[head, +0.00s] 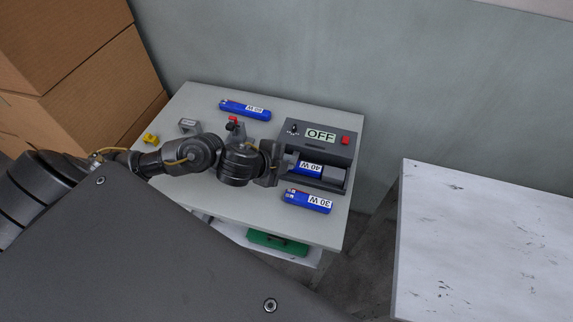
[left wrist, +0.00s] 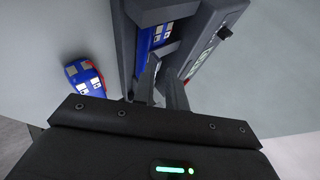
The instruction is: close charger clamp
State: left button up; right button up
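The dark grey charger (head: 345,158) stands on the right of the grey table, with a display reading OFF and a red button. A blue 40 W battery (head: 310,168) lies in its slot; it also shows in the left wrist view (left wrist: 146,40). My left gripper (head: 281,164) is at the charger's left end, close to the battery's end. In the left wrist view its fingers (left wrist: 158,72) are close together at the charger's edge, and I see nothing clearly held between them. I cannot make out the charger's clamp apart from the housing. My right gripper is out of view.
A blue 30 W battery (head: 308,201) lies in front of the charger, a blue 60 W one (head: 245,110) behind. A small red-topped fixture (head: 233,122), a grey block (head: 189,126) and a yellow part (head: 151,139) are left. Cardboard boxes (head: 75,90) stand far left.

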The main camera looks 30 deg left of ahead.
pick_arm(q)
jog(key=o, duration=0.5)
jog(key=shift+w+f, duration=0.1)
jog(key=shift+w, duration=0.1)
jog(key=shift+s, duration=0.1)
jog(key=p+v, duration=0.6)
jog(key=v, duration=0.4)
jog(key=shift+s+r, duration=0.25)
jog(key=shift+r, duration=0.1)
jog(key=shift+s, duration=0.1)
